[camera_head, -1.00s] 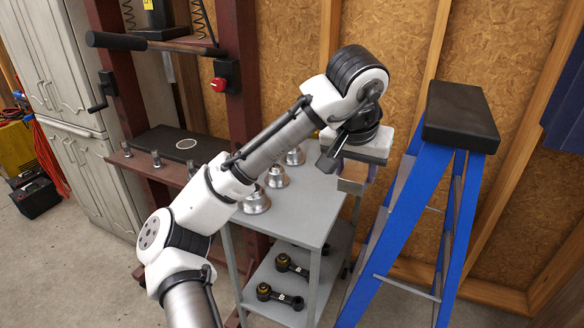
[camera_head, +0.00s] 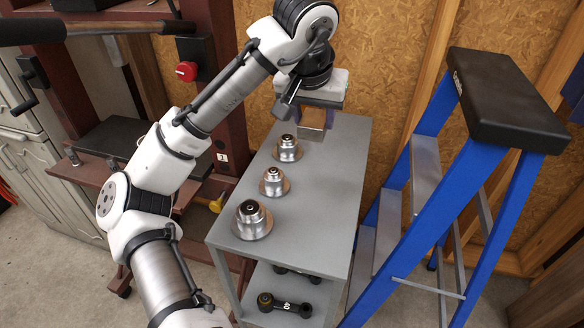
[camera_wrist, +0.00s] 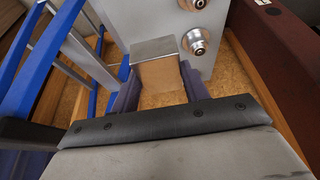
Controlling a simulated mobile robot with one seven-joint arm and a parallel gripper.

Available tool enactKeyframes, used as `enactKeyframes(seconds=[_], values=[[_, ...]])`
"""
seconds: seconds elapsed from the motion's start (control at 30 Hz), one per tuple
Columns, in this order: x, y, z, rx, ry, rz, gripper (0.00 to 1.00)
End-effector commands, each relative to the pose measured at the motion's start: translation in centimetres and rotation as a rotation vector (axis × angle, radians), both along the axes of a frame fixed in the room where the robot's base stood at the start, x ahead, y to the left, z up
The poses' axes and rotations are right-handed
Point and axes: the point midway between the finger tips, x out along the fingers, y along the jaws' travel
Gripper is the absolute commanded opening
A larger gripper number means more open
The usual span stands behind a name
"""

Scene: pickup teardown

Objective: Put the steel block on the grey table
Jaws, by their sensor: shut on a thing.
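The steel block (camera_head: 312,122) is a small, shiny block with brownish reflections, hanging below my gripper (camera_head: 315,108) in the head view. In the wrist view the block (camera_wrist: 158,72) sits between the two dark fingers of my gripper (camera_wrist: 158,90), which are shut on its sides. The grey table (camera_head: 322,205) has a flat top, and the block appears in front of its far end. The wrist view shows the table top (camera_wrist: 150,18) beyond the block. I cannot tell how high the block is above the table.
Several round metal parts stand on the table top, among them one near the front (camera_head: 252,220) and one nearest the block (camera_head: 288,149). A blue stepladder (camera_head: 440,200) stands close on the right. A dark red press frame (camera_head: 215,90) stands on the left. The table's right side is clear.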

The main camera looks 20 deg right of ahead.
Motion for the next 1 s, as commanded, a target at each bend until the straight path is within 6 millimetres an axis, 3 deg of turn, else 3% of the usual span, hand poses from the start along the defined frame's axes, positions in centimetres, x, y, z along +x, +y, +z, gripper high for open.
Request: enactKeyframes(seconds=[0.13, 0.23, 0.7, 1.0], values=[[0.0, 0.0, -0.3, -0.002, -0.001, 0.0, 0.0], [0.0, 0.0, -1.6, -0.002, 0.002, -0.001, 0.0], [-0.1, 0.0, -11.8, -0.004, 0.004, -0.001, 0.0], [0.0, 0.0, -15.8, -0.003, -0.002, 0.001, 0.0]])
